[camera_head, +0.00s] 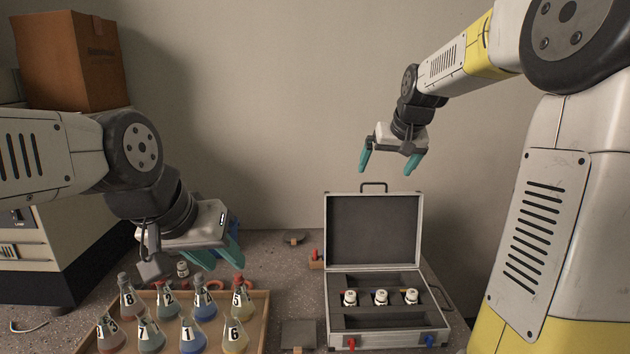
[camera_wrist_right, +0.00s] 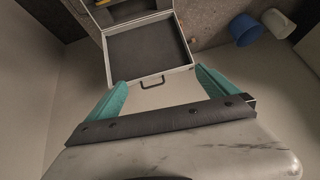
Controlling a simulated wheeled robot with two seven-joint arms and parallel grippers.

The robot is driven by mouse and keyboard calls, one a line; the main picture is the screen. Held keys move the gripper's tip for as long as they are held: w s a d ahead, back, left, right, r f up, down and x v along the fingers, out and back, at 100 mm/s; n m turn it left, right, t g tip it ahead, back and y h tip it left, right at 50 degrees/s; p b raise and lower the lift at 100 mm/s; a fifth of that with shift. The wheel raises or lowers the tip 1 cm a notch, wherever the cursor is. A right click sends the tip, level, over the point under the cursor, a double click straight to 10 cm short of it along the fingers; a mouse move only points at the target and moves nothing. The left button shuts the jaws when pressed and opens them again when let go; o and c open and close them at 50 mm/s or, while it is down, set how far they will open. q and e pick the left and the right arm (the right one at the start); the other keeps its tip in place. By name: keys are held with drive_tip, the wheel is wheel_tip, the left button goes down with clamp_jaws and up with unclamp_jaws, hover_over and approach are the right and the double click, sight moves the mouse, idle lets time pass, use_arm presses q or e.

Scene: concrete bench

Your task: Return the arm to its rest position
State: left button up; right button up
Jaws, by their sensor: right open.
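My right gripper (camera_head: 389,162) is raised above and behind the open case (camera_head: 373,267), against the wall. Its teal fingers are spread apart with nothing between them. In the right wrist view the gripper (camera_wrist_right: 160,90) is also open and empty, with the case lid (camera_wrist_right: 150,52) and its handle beyond the fingers. My left gripper (camera_head: 238,255) hangs above the back of the flask tray at the left; its teal fingers show partly, and their gap is unclear.
The case holds several small white-capped vials (camera_head: 381,297). A wooden tray (camera_head: 259,325) holds several numbered flasks. A brown box (camera_head: 70,62) stands at the back left. In the right wrist view, two blue and white cups (camera_wrist_right: 244,29) lie at the upper right.

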drive_tip(key=s+a+f, duration=0.1)
drive_tip(key=s, duration=0.9)
drive_tip(key=s+a+f, duration=0.2)
drive_tip(key=s, duration=0.8)
drive_tip(key=s+a+f+g+y, duration=0.1)
drive_tip(key=s+f, duration=0.1)
drive_tip(key=s, duration=0.8)
drive_tip(key=shift+a+f+n, duration=0.25)
drive_tip(key=shift+a+n, duration=0.05)
drive_tip(key=shift+a, duration=0.05)
